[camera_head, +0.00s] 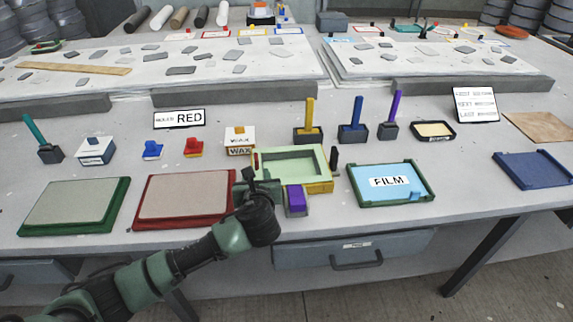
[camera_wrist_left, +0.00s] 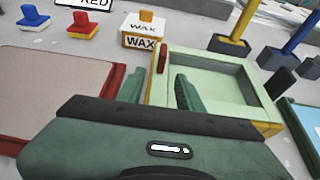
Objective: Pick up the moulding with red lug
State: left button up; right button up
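The pale green moulding (camera_head: 291,164), a shallow rectangular tray, sits on a yellow mould (camera_head: 320,187) near the table's front edge. In the left wrist view the moulding (camera_wrist_left: 215,65) shows a small red lug (camera_wrist_left: 162,57) on its left rim. My left gripper (camera_head: 258,176) is at the moulding's left wall. In the wrist view its green fingers (camera_wrist_left: 148,72) stand apart, one outside the wall and one inside the tray. I cannot tell whether either touches. My right gripper is not in view.
A purple block (camera_head: 296,200) stands close in front of the moulding. A red-framed mould (camera_head: 185,196) lies to its left, a FILM tray (camera_head: 390,183) to its right. A WAX box (camera_head: 239,140) and a yellow-handled tool (camera_head: 309,122) stand behind. A sign (camera_head: 179,118) reads RED.

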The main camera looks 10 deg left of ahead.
aim_at(257, 167)
pick_arm(q)
jog(key=shift+x, duration=1.1)
jog(key=x, duration=0.2)
jog(key=shift+w+f, duration=0.2)
jog(key=shift+w, duration=0.05)
jog(key=shift+w+f, duration=0.1)
jog(key=shift+w, duration=0.2)
jog(key=shift+a, duration=0.1)
grip_shut()
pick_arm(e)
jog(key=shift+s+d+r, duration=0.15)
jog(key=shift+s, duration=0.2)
